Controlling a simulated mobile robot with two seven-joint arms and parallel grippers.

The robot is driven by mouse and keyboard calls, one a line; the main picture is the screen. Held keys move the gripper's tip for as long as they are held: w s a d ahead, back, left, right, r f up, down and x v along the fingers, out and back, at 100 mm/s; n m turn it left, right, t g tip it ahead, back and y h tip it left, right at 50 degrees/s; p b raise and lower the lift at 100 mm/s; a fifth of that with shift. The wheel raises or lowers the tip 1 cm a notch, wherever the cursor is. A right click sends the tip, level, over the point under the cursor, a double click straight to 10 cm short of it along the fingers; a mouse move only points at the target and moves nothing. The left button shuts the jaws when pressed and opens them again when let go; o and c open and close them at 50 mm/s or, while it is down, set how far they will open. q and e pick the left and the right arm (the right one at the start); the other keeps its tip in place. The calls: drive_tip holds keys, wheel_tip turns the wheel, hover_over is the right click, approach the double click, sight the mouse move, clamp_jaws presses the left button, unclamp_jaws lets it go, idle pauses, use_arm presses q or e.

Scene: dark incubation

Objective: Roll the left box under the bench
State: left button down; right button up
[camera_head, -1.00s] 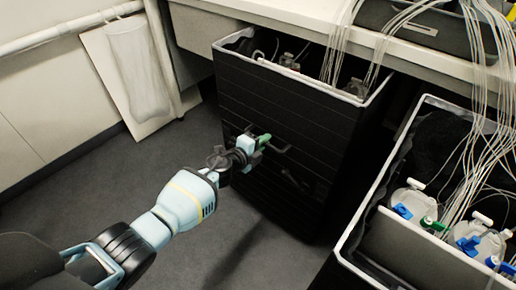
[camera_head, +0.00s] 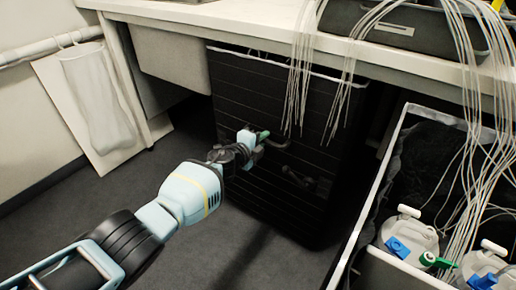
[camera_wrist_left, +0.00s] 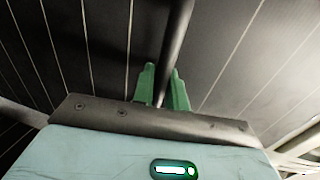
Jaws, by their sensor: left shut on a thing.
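The left box (camera_head: 262,100) is tall and black with pale horizontal lines. It stands mostly under the bench (camera_head: 240,14), and only a thin strip of its pale rim shows below the bench's edge. My left gripper (camera_head: 262,136) is at the box's front face, shut on the dark bar handle (camera_wrist_left: 178,45). In the left wrist view its green fingers (camera_wrist_left: 162,88) stand on both sides of the bar. The box's inside is hidden by the bench. My right gripper is not in view.
A second open box (camera_head: 372,185) with white-capped bottles (camera_head: 410,232) stands at the right, close to the left box. Thin pale tubes (camera_head: 300,75) hang from the bench top over both boxes. A white panel (camera_head: 90,105) leans at the left wall. The floor (camera_head: 120,215) at the left is clear.

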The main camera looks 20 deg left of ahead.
use_arm(q)
drive_tip(key=shift+w+d+r, duration=0.1)
drive_tip(key=shift+w+d, duration=0.15)
drive_tip(key=shift+w, duration=0.45)
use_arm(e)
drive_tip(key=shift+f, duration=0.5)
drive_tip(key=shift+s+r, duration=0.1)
use_arm(q)
drive_tip(key=c, duration=1.5)
unclamp_jaws()
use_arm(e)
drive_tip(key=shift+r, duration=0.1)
